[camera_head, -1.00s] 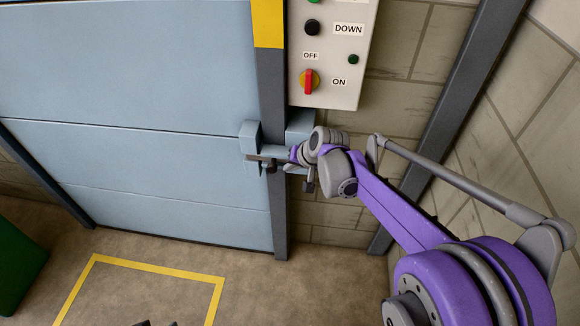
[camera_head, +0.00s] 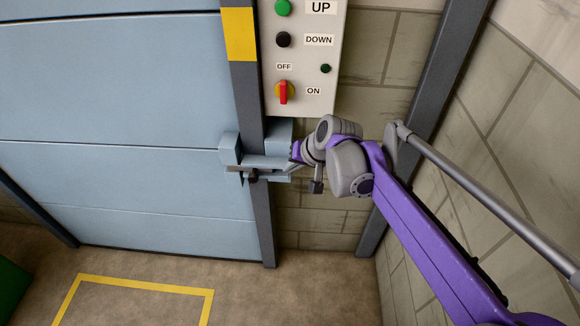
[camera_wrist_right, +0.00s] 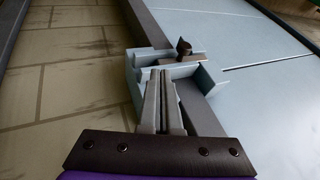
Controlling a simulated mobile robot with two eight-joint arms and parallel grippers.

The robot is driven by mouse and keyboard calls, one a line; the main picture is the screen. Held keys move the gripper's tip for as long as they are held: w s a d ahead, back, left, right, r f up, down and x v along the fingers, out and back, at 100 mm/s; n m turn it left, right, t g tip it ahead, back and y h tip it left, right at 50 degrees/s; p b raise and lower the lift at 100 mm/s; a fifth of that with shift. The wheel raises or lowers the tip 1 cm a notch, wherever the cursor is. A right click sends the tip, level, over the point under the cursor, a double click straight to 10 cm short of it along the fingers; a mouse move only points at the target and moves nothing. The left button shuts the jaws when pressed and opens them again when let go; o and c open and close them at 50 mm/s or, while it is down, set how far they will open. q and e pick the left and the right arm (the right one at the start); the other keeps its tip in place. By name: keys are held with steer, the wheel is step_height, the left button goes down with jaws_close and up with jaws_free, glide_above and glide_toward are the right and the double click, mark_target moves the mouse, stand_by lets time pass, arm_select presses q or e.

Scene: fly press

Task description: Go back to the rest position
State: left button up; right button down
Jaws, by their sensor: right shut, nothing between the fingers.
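My right gripper (camera_head: 284,164) is at the latch on the right edge of the light blue door (camera_head: 120,90). Its two grey fingers (camera_wrist_right: 164,95) are shut and empty in the right wrist view, pointing at the latch. The latch has a pale blue bracket (camera_head: 229,148) on the door and another (camera_head: 279,131) on the wall side. My left gripper is out of view.
A control panel (camera_head: 326,58) with UP and DOWN buttons and a red switch (camera_head: 283,92) is just above the latch. Yellow lines (camera_head: 140,283) mark clear floor.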

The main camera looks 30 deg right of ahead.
steer(key=s+a+f+n+p, duration=0.1)
steer(key=s+a+n, duration=0.1)
steer(key=s, duration=0.5)
steer(key=s+a+f+n+h+p, duration=0.1)
steer(key=s+a+f+n+p, duration=0.1)
steer(key=s, duration=0.5)
steer(key=s+a+f+n+g+h+p, duration=0.1)
steer(key=s+a+p, duration=0.1)
steer(key=s+a, duration=0.2)
steer(key=s, duration=0.3)
steer(key=shift+f+n, duration=0.35)
steer(key=shift+n, duration=0.05)
steer(key=shift+a, duration=0.1)
